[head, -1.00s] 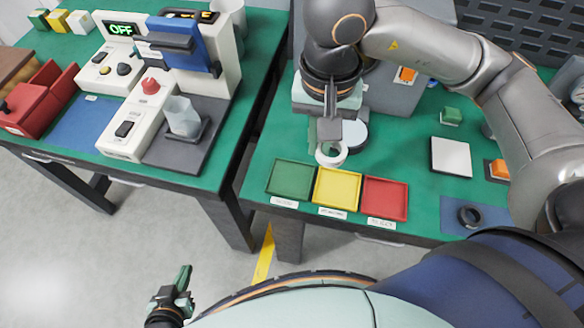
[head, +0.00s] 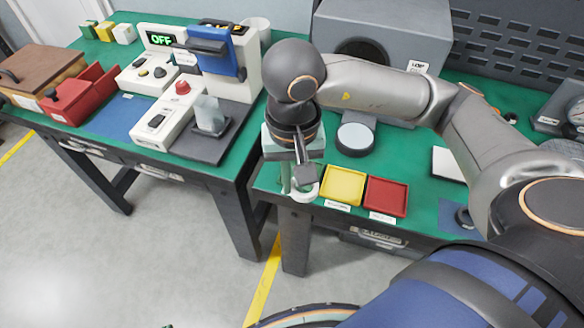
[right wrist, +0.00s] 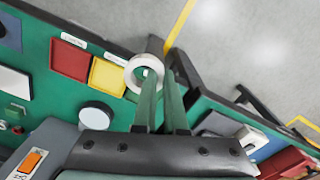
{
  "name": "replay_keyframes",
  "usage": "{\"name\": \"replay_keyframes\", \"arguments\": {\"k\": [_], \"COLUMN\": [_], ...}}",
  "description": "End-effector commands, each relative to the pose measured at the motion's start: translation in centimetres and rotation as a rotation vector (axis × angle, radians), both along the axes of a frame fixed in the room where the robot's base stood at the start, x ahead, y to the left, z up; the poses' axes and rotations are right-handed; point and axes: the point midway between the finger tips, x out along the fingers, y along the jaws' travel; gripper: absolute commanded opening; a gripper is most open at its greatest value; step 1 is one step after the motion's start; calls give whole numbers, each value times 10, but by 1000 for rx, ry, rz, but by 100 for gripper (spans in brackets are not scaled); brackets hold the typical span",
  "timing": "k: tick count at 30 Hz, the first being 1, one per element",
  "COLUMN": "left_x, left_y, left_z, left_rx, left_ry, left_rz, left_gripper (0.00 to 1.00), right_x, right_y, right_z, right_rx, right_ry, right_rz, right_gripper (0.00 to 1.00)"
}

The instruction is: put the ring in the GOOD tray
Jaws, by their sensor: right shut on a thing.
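The ring (head: 306,194) is white and hangs at the tip of my right gripper (head: 303,178), over the front left edge of the right bench. It also shows in the right wrist view (right wrist: 132,68), at the fingertips, with its hole facing the camera. My right gripper is shut on it. The yellow tray (head: 343,186) and red tray (head: 386,196) lie just right of the gripper. The green tray is hidden behind the gripper and ring. The tray labels are too small to read. My left gripper is essentially out of the picture.
A round white-topped disc (head: 355,138) stands behind the trays. A grey box machine (head: 385,45) is at the back. The left bench carries a press machine (head: 222,60), a white switch box (head: 160,120) and a red bin (head: 80,95). A gap separates the two benches.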

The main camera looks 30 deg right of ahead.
Motion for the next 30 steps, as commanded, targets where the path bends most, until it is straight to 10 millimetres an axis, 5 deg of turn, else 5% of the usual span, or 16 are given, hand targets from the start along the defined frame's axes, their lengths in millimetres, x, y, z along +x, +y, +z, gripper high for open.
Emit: {"name": "replay_keyframes", "arguments": {"k": [9,15,30], "left_x": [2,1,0], "left_y": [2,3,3], "left_z": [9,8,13], "left_rx": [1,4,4], "left_ry": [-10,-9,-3], "left_rz": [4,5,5], "left_gripper": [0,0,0], "right_x": [66,91,106], "right_y": [-42,-56,-65], "right_z": [-34,-72,-119], "right_rx": [-1,-1,0], "right_ry": [4,4,4], "right_rz": [-9,-4,0], "right_gripper": [0,0,0]}}
